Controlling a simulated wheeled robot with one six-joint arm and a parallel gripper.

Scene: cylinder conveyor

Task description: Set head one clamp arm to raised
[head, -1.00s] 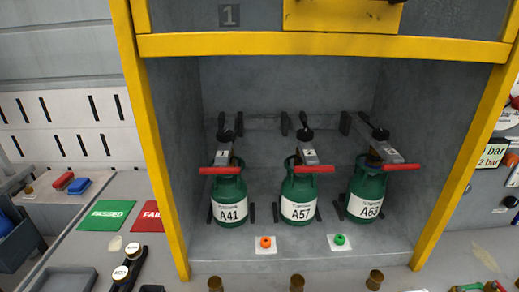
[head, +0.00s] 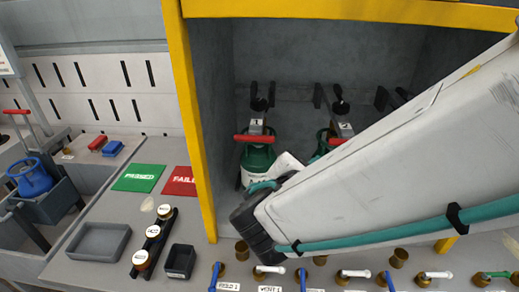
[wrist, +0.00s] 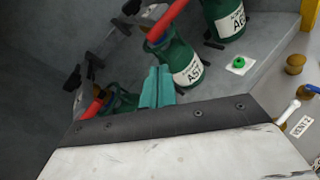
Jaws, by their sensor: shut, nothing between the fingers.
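Head one's clamp arm, marked 1 (head: 256,127), lies lowered over the top of the left green cylinder (head: 258,158) and ends in a red bar handle (head: 255,138). In the wrist view, that red handle (wrist: 92,108) shows at lower left, with its cylinder partly hidden behind my wrist. My gripper (wrist: 157,88) has teal fingers, shut and empty. In the picture they lie between head one's cylinder and the middle cylinder A57 (wrist: 187,68); no contact can be made out. In the head view my arm hides most of the bay's right part.
Head two's red handle (head: 337,141) and cylinder A63 (wrist: 230,18) stand close by. The bay's yellow left post (head: 190,110) is near my wrist. Along the front edge are brass knobs (head: 242,250) and a blue lever (head: 214,275). A green PASSED mat (head: 139,178) lies left.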

